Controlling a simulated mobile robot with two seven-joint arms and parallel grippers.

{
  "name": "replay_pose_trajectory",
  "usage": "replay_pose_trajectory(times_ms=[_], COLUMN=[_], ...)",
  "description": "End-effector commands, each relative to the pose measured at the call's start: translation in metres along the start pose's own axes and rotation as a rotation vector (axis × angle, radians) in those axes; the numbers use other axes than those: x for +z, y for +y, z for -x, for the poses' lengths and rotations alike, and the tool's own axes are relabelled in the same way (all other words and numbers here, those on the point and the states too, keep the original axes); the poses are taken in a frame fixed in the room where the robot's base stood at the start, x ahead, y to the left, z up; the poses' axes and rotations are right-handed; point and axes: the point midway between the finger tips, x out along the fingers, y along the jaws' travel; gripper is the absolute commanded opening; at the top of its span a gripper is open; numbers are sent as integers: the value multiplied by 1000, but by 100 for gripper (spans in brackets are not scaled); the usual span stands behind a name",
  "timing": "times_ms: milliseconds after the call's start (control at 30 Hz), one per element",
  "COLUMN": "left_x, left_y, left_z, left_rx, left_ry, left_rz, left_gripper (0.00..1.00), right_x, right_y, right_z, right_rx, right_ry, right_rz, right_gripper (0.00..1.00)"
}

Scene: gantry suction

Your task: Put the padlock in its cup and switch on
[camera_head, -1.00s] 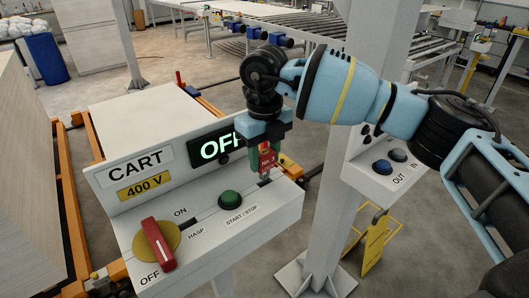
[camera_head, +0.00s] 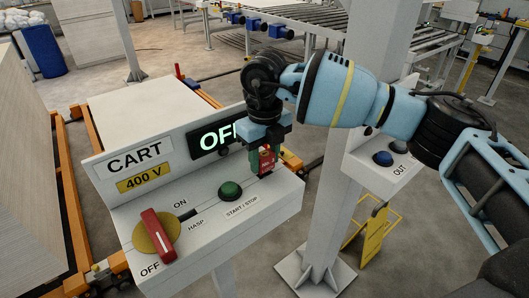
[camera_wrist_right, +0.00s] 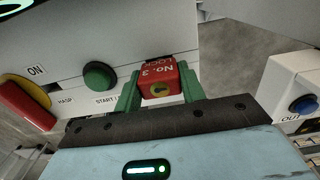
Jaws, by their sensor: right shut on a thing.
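My right gripper (camera_head: 264,163) is shut on the red padlock (camera_head: 266,159), at the right end of the grey cart panel (camera_head: 215,222). In the right wrist view the padlock (camera_wrist_right: 160,81) sits between the green fingers, its keyhole and "No. 3 LOCK" lettering showing. I cannot tell whether it touches the panel. No cup can be made out. The red switch handle (camera_head: 157,236) on its yellow disc has its lower end near OFF. The display (camera_head: 215,140) shows green letters, partly hidden by the gripper. My left gripper is not in view.
A green START/STOP button (camera_head: 230,191) lies between the switch and the padlock. A grey post (camera_head: 325,190) stands close to the right, with a blue-button box (camera_head: 384,160) beyond it. A yellow stand (camera_head: 372,235) is on the floor.

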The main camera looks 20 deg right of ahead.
Motion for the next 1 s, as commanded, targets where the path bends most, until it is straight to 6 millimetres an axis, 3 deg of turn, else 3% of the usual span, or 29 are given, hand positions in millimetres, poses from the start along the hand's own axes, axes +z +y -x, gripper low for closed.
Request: replay_pose_trajectory(times_ms=[367,400,600,900,1000], left_x=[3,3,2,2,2], left_y=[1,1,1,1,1], left_z=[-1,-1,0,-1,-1], left_rx=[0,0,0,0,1], left_ry=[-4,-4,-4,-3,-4], left_rz=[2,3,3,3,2], left_gripper=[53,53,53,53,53], right_x=[0,0,0,0,1], right_y=[0,0,0,0,0], right_z=[-13,-13,-13,-12,-2], right_rx=[0,0,0,0,0], right_ry=[1,0,0,0,-2], right_rz=[0,0,0,0,0], right_gripper=[14,42,65,65,65])
